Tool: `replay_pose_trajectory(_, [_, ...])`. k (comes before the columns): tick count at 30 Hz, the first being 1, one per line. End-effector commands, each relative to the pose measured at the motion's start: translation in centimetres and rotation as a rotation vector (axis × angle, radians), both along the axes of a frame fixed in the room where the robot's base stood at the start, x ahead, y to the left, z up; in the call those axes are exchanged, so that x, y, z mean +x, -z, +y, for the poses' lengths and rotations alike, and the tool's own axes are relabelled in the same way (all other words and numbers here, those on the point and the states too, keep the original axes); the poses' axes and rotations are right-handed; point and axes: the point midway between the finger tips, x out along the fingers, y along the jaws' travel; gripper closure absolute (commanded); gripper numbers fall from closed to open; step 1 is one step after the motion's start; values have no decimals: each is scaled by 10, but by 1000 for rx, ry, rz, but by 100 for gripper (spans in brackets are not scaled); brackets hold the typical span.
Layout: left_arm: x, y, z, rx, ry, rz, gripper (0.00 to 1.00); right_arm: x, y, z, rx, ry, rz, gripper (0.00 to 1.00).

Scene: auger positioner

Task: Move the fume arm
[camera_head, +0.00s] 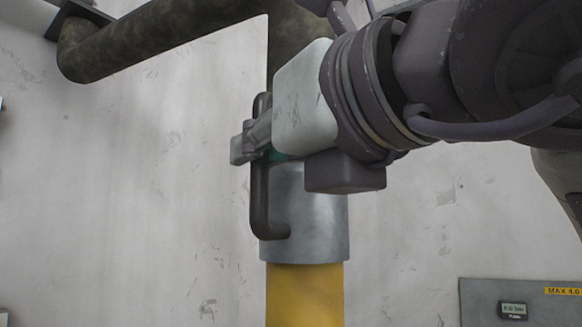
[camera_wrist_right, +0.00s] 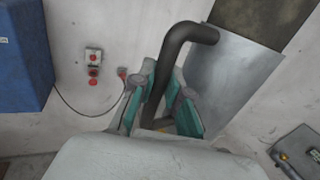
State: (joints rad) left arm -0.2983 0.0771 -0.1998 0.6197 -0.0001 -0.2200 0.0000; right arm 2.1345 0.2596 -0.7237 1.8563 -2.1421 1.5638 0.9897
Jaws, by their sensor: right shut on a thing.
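The fume arm hangs down in the middle of the head view. It has a dark upper pipe (camera_head: 292,32), a grey metal collar (camera_head: 320,222) and a yellow lower section (camera_head: 305,296). A dark bent handle (camera_head: 259,200) stands out from the collar's left side. My right gripper (camera_head: 256,142) comes in from the right across the pipe and is shut on the handle. In the right wrist view the handle (camera_wrist_right: 178,55) runs between the teal finger pads (camera_wrist_right: 160,108), beside the collar (camera_wrist_right: 222,80). The gripper hides part of the handle and collar. My left gripper is not in view.
A dark pipe (camera_head: 160,38) bends along the upper left. A grey panel with a small display (camera_head: 512,310) is at the lower right. The wrist view shows a blue box (camera_wrist_right: 22,60) and wall boxes with red parts (camera_wrist_right: 93,68) on the left. The pale wall beside the arm is mostly bare.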

Motion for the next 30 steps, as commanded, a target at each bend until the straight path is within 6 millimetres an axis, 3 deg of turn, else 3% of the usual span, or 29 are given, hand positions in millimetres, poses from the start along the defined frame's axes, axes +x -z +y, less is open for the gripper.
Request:
replay_pose_trajectory(3, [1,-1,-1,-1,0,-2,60,0,-3,0,5,-1,-6,100])
replay_pose_trajectory(4, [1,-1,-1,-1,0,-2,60,0,-3,-1,5,0,-6,82])
replay_pose_trajectory(8, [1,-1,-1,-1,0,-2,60,0,-2,-1,4,0,-4,60])
replay_pose_trajectory(20, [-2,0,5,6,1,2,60,-5,-2,-4,4,2,-3,59])
replay_pose_trajectory(30, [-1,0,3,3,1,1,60,-58,-2,-42,5,2,-7,59])
